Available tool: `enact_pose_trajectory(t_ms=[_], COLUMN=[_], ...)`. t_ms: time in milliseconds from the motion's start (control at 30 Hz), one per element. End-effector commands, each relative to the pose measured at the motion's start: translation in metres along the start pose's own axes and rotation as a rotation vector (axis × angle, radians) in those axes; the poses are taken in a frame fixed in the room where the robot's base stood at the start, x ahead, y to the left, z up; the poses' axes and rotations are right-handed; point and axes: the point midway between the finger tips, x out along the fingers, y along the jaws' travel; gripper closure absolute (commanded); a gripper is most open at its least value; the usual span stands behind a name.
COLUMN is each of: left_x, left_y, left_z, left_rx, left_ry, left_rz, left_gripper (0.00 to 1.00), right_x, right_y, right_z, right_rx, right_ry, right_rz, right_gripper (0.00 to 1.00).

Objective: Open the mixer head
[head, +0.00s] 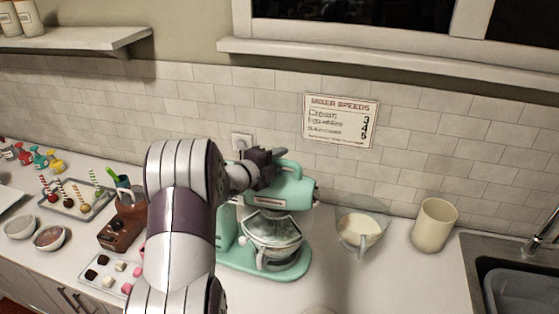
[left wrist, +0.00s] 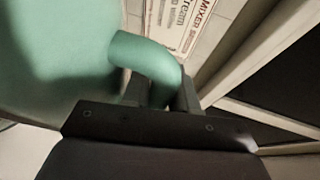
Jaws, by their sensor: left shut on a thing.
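The mint-green stand mixer (head: 285,196) stands on the counter near the wall, with a bowl (head: 272,232) under its head. Its head looks level or only slightly tilted. A loop handle (head: 290,168) is on top of the head. My left gripper (head: 266,160) is at the top of the head, by this handle. In the left wrist view the green handle (left wrist: 148,62) passes between the dark fingers, which are shut on it. The finger tips are partly hidden by the gripper body and the handle. My right gripper is not in view.
A measuring cup (head: 360,230) and a cream canister (head: 434,225) stand right of the mixer, before the sink (head: 515,290). Trays of sweets (head: 75,198) and bowls (head: 50,238) lie to the left. A mixer speeds sign (head: 340,120) hangs on the wall behind.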

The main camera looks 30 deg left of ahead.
Motion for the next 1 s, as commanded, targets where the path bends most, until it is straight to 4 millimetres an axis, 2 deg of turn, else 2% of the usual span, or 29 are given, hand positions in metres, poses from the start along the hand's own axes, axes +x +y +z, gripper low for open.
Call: enact_pose_trajectory(t_ms=[267, 600, 1000], left_x=[-0.018, -0.049, -0.078], left_y=[-0.035, -0.075, -0.093], left_z=[0.025, 0.081, 0.139], left_rx=[-0.161, -0.443, -0.704], left_ry=[0.034, 0.096, 0.155], left_rz=[-0.072, -0.192, -0.299], left_gripper=[1.0, 1.0, 1.0], right_x=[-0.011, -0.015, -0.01], right_y=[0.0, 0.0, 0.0], right_z=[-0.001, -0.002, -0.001], right_rx=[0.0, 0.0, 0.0], right_ry=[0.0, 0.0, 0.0], right_rz=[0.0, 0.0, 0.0], right_gripper=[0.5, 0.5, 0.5])
